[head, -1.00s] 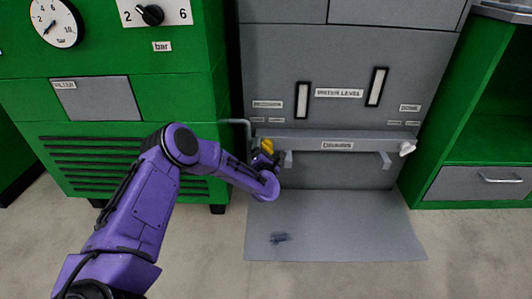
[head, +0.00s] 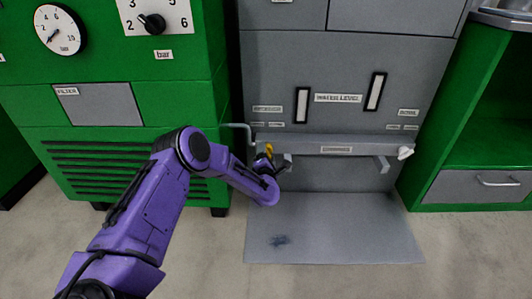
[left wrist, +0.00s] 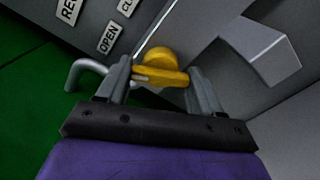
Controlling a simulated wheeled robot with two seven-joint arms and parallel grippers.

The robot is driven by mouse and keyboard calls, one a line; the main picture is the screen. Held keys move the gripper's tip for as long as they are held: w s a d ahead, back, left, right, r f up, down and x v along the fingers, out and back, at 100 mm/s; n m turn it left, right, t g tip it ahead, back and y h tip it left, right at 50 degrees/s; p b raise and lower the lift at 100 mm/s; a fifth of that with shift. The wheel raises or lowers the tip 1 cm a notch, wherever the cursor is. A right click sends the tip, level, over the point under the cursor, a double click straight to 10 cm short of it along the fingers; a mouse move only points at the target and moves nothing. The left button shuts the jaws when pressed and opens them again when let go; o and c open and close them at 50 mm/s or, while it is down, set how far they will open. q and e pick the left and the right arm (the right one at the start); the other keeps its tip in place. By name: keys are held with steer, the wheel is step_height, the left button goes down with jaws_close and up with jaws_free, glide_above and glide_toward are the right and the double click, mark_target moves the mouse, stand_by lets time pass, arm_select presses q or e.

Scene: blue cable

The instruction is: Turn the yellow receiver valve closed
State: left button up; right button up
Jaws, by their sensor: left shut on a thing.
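The yellow receiver valve (head: 269,149) sits at the left end of the ledge on the grey machine front. In the left wrist view its yellow handle (left wrist: 160,76) lies crosswise between the two grey fingers, with the round hub behind it. My left gripper (head: 265,159) is shut on this handle; it also shows in the left wrist view (left wrist: 161,70). In the head view the gripper and wrist hide the valve's lower part. Labels beside the valve read "OPEN" (left wrist: 108,38) and, partly cut off, "CL". My right gripper is not in view.
A bent grey pipe (head: 240,126) runs just left of the valve. A grey bracket (head: 383,163) and a white knob (head: 404,153) are on the ledge's right. A green cabinet (head: 140,110) stands left. A grey mat (head: 335,235) with a dark stain lies below.

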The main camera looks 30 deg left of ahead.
arm_select(q)
steer(key=shift+s+m+p, duration=0.1)
steer(key=shift+m+p, duration=2.25)
steer(key=shift+m, duration=4.75)
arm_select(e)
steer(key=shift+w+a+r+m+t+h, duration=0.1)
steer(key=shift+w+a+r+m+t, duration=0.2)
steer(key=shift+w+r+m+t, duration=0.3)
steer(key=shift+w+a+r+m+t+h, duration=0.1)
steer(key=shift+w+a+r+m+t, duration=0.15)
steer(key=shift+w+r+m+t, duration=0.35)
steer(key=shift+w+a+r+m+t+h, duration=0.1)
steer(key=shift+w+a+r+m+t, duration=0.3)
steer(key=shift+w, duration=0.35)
arm_select(q)
steer(key=shift+f, duration=0.1)
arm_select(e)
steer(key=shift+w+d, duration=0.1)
arm_select(q)
steer(key=o, duration=1)
steer(key=shift+o, duration=0.2)
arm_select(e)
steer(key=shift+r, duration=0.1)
